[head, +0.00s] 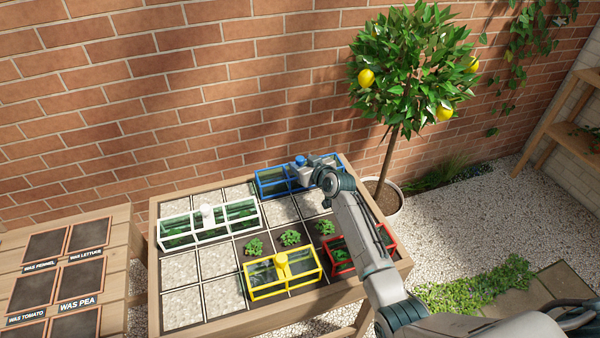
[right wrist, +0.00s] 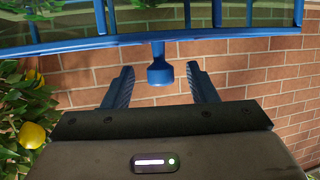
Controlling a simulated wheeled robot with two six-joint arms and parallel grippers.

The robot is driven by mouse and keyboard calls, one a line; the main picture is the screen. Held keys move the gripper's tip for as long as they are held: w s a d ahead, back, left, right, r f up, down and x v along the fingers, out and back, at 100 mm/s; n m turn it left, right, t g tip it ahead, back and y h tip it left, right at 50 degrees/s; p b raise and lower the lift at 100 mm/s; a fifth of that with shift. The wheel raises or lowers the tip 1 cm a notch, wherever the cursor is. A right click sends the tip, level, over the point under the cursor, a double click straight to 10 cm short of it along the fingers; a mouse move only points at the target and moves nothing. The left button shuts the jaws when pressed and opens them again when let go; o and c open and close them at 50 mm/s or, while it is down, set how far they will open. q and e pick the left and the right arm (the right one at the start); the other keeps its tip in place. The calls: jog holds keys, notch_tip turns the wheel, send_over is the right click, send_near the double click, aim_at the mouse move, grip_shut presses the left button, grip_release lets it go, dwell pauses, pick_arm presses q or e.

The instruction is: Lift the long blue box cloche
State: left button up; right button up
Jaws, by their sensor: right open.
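The long blue box cloche (head: 270,187) stands at the back of the wooden planter, with clear panes in a blue frame. Its blue knob (head: 299,160) shows beside my right gripper (head: 303,167). In the right wrist view the cloche's blue frame (right wrist: 215,40) crosses the top, and the knob (right wrist: 160,70) hangs down in the picture between the two fingers of my right gripper (right wrist: 160,88). The fingers are open, with a gap on each side of the knob. My right arm hides part of the cloche. My left gripper is not in view.
A white cloche (head: 180,233), a yellow cloche (head: 262,281) and a partly hidden red cloche (head: 341,268) stand on the gridded planter (head: 237,317). Small green plants (head: 290,238) grow between them. A lemon tree (head: 408,75) stands behind right, and a brick wall behind.

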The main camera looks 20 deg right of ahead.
grip_shut()
